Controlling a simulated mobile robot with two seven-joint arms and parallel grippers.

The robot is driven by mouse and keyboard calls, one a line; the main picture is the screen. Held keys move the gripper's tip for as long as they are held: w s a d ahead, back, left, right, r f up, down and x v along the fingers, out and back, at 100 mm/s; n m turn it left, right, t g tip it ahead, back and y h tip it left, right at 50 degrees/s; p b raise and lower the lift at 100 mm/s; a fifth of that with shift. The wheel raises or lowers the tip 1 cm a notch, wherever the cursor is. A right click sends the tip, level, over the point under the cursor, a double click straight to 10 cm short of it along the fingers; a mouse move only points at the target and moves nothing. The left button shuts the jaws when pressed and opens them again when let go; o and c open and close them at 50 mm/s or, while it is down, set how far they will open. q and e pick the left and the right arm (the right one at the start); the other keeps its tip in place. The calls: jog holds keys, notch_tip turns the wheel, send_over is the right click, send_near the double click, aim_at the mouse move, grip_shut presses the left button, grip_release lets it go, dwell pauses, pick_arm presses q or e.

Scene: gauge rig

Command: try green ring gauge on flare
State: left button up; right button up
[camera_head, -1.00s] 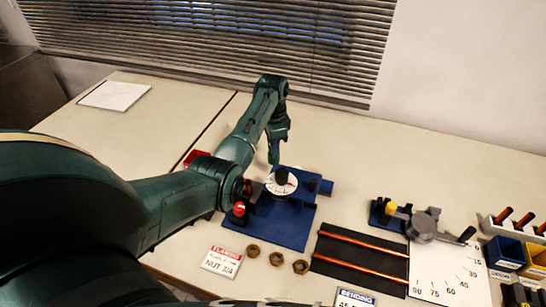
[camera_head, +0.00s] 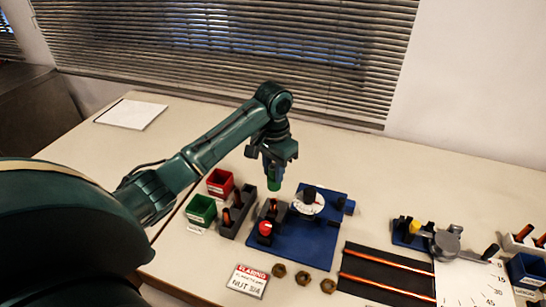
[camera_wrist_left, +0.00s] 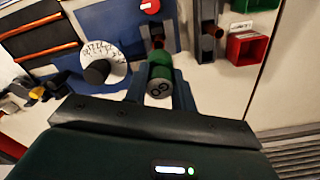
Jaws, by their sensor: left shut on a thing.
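My left gripper (camera_head: 273,180) points down and is shut on the green ring gauge (camera_head: 274,184), held above the left back part of the blue flaring rig (camera_head: 322,236). In the left wrist view the gauge (camera_wrist_left: 159,75) sits between the fingers, its dark round end facing the camera. A copper tube end (camera_head: 272,206) stands in a dark block on the rig, just below the gauge in the head view. Its flare is too small to make out. In the wrist view the gauge overlaps the tube (camera_wrist_left: 152,32); I cannot tell whether they touch. My right gripper is not in view.
The rig carries a white dial (camera_head: 307,203) and a red knob (camera_head: 265,228). Left of it stand a dark rack (camera_head: 232,226), a red bin (camera_head: 220,183) and a green bin (camera_head: 201,210). Brass nuts (camera_head: 303,278) lie in front.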

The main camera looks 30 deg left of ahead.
aim_at(273, 180)
pick_arm(q)
jog(key=shift+s+d, duration=0.1)
jog(key=shift+s, duration=0.25)
jog(key=shift+f, duration=0.15)
jog(key=shift+f, duration=2.1)
jog(key=shift+f, duration=1.2)
dwell(1.5)
jog(key=shift+r, duration=3)
jog(key=shift+r, duration=0.1)
